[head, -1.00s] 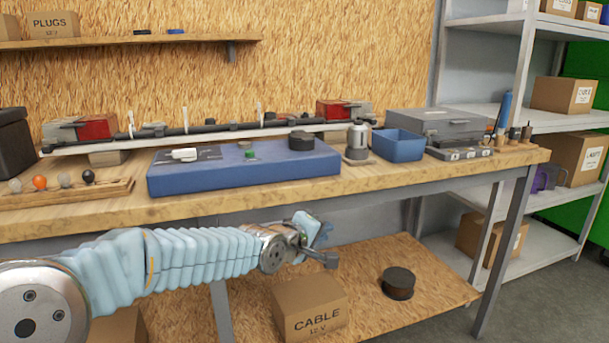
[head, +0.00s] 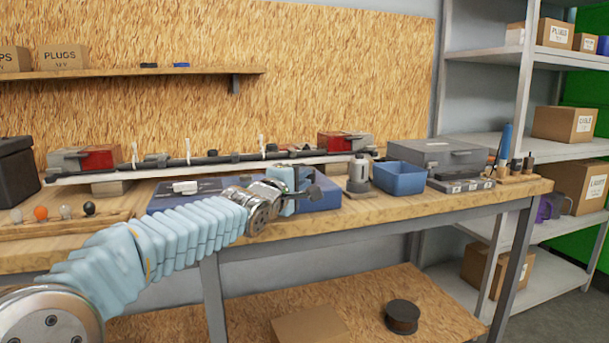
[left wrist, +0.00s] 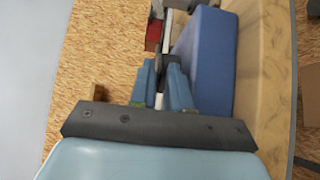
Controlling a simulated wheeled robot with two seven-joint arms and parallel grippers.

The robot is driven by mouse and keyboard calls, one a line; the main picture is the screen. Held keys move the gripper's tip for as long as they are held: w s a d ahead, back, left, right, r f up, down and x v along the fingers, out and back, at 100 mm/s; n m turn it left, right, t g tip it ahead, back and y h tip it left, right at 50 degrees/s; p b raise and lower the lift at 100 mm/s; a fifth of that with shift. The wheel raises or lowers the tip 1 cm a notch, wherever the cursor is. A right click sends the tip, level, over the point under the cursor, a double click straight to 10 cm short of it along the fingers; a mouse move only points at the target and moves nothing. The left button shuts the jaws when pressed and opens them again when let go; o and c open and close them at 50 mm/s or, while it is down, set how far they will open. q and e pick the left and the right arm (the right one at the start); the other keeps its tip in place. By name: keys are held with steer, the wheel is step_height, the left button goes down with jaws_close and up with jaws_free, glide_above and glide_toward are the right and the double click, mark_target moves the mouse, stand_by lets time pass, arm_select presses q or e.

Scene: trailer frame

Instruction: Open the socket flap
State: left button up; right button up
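The blue box (head: 325,196) on the bench is partly covered by my left arm. The black round socket that stood on its right part in the earlier head view is hidden behind my left gripper, so I cannot see its flap. My left gripper (head: 302,189) is in front of the box's right part, at about the height of its top. In the left wrist view, its two blue fingers (left wrist: 161,80) are close together beside the box (left wrist: 208,65). Dark parts lie between their tips, and I cannot tell whether they hold anything. My right gripper is not in view.
Behind the box lies a light bar with red lamps (head: 341,141). To the right stand a grey cylinder device (head: 358,173), a blue bin (head: 399,177) and a grey case (head: 437,152). A wooden rack with small balls (head: 60,226) is at left. Free bench edge lies in front.

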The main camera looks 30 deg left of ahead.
arm_select(q)
steer(key=shift+w, duration=0.75)
jaws_close()
stand_by(0.9)
